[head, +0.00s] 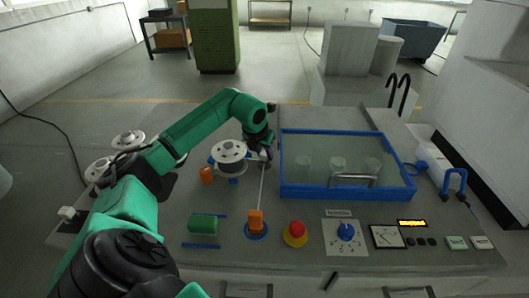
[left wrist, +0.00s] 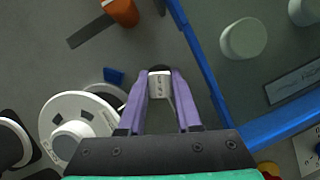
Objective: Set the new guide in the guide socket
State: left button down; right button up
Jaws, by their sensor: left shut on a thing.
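My left gripper (head: 264,158) is shut on a small white block (left wrist: 160,84) with dark marks on its face, held between the purple fingertips in the left wrist view. A dark round shape shows just beyond the block; I cannot tell whether they touch. In the head view the gripper hides most of the block, between the wire spool (head: 231,158) and the blue-framed tank (head: 284,160). A thin pale line runs from the gripper to the orange block (head: 255,219). I cannot make out for sure which part is the guide socket. My right gripper is out of view.
An orange cylinder (head: 206,175) stands left of the spool. A green block (head: 203,223) lies between blue strips. A red button (head: 296,233), a dial (head: 346,231) and a gauge (head: 388,237) line the front. The tank's blue rim is close on the gripper's right.

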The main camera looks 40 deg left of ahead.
pick_arm(q)
jog(key=c, duration=0.6)
grip_release()
jog(key=shift+s+r, duration=0.1)
jog(key=shift+r, duration=0.15)
jog(key=b+v, duration=0.1)
jog(key=v, duration=1)
jog(key=shift+r+b, duration=0.3)
jog(key=shift+b, duration=0.05)
jog(key=shift+s, duration=0.15)
